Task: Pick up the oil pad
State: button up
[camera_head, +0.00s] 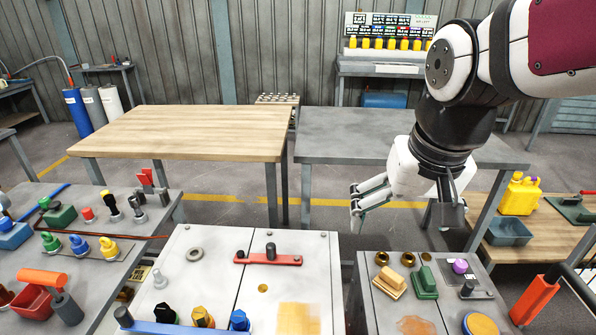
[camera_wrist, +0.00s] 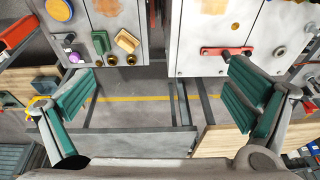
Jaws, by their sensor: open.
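No label marks the oil pad, so I cannot tell which piece it is. One candidate is a tan block with a raised grip (camera_head: 388,284) on the small grey table at the lower right, also in the wrist view (camera_wrist: 127,41). A green block (camera_head: 425,284) of similar shape stands beside it and shows in the wrist view (camera_wrist: 101,42). A flat tan square (camera_head: 298,318) lies on the white-topped table to the left, also in the wrist view (camera_wrist: 214,5). My gripper (camera_head: 404,222) is open and empty, high above and behind the small table, touching nothing. Its fingers also show in the wrist view (camera_wrist: 160,95).
Brass rings (camera_head: 381,258), a purple-topped piece (camera_head: 460,266) and a brown patch (camera_head: 415,325) share the small table. A red bar with knobs (camera_head: 270,259) is on the white-topped table (camera_head: 215,285). The grey table (camera_head: 345,135) behind is bare.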

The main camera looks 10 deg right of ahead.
jog(key=w+d+f+m+g+b, duration=0.1)
jog(key=w+d+f+m+b, duration=0.3)
jog(key=w+f, duration=0.5)
jog(key=m+g+b, duration=0.2)
jog(key=m+b, duration=0.3)
jog(key=b, duration=0.2)
send_over(393, 274)
notch_tip(393, 274, down, 21)
jog(key=f, duration=0.2)
jog(key=f+b, duration=0.1)
jog(key=f, duration=0.5)
jog(key=shift+w+a+b, duration=0.1)
jog(key=shift+w+b, duration=0.15)
jog(key=shift+b, duration=0.05)
jog(key=shift+s+f+b, duration=0.2)
jog(key=shift+f+b, duration=0.7)
jog(key=shift+f, duration=2.3)
jog(key=shift+c, duration=0.5)
jog(key=c, duration=1.4)
